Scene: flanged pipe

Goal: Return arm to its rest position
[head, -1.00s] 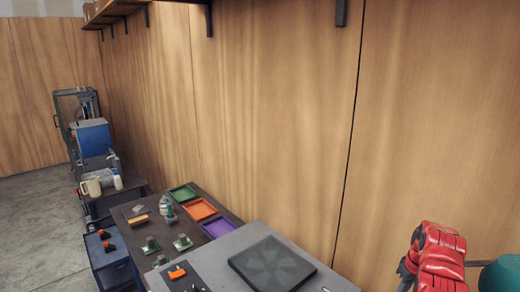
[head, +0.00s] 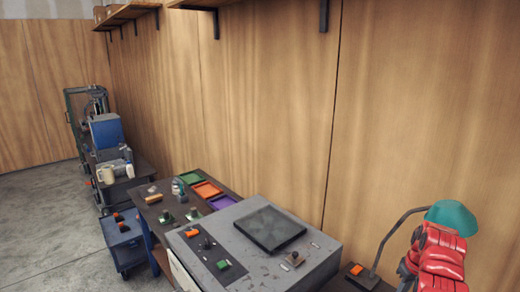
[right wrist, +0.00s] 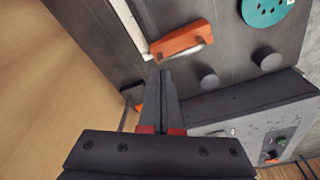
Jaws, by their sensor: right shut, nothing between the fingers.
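My right gripper (right wrist: 163,75) is shut and empty in the right wrist view. Its two dark fingers lie together, with red parts at their base. The frame does not show any contact between the fingertips and the tool. The right gripper's fingertips cannot be made out in the head view. My left gripper is not in view.
In the head view a grey machine with a dark square plate (head: 269,229) stands by the wooden wall (head: 265,110). A teal lamp (head: 452,216) stands at right. Coloured trays (head: 207,190) lie on the bench behind. A teal disc (right wrist: 265,10) shows in the wrist view.

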